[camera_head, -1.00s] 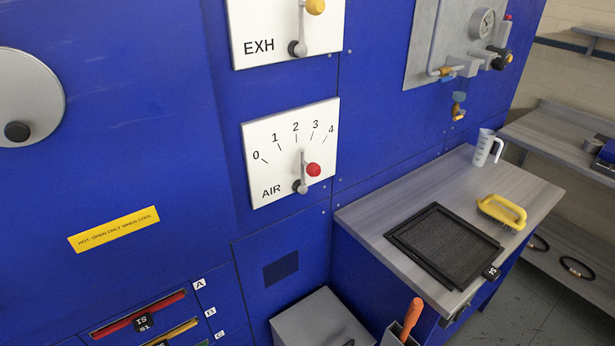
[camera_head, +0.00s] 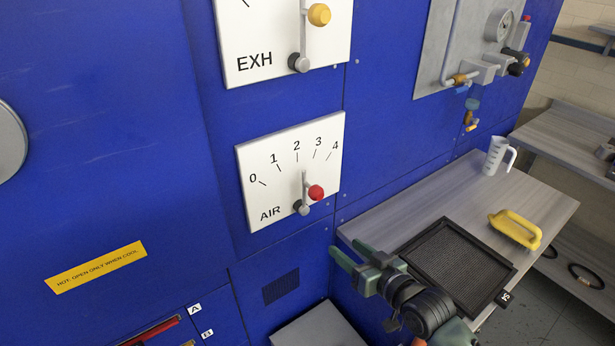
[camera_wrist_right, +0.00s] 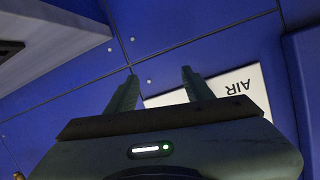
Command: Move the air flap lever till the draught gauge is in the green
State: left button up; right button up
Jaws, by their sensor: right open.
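The air flap lever is a grey arm with a red knob (camera_head: 316,192) on the white AIR plate (camera_head: 263,196), marked 0 to 4. Its pointer end is up near the 2 to 3 part of the scale. My right gripper (camera_head: 343,262) is open and empty, below and to the right of the AIR plate, apart from the lever. In the right wrist view, part of the AIR plate (camera_wrist_right: 236,88) shows upside down beyond the open fingers (camera_wrist_right: 160,85); the knob is not visible there. A round gauge (camera_head: 499,25) is on the grey panel at top right; its reading is too small to tell. My left gripper is not in view.
The EXH plate (camera_head: 254,72) with a yellow-knobbed lever (camera_head: 319,15) is above the AIR plate. A bench (camera_head: 400,217) at right holds a black mesh screen (camera_head: 456,262), a yellow-handled tool (camera_head: 515,229) and a white jug (camera_head: 495,156). The blue wall before the AIR plate is clear.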

aim_at(307, 184)
jog(key=a+r+y, duration=0.1)
jog(key=r, duration=0.4)
jog(key=a+r+n+y, duration=0.1)
jog(key=a+r+y, duration=0.1)
jog(key=r, duration=0.2)
jog(key=a+r+y, duration=0.1)
jog(key=r, duration=0.4)
jog(key=shift+a+r+n+t, duration=0.3)
jog(key=shift+a+n, duration=0.05)
jog(key=shift+n, duration=0.05)
jog(key=shift+w+a+r, duration=0.1)
jog(key=shift+a+r, duration=0.15)
jog(key=p+x, duration=0.2)
jog(key=x, duration=0.4)
jog(key=shift+w+a, duration=0.4)
jog(key=shift+c, duration=0.3)
grip_shut()
jog(key=shift+f, duration=0.1)
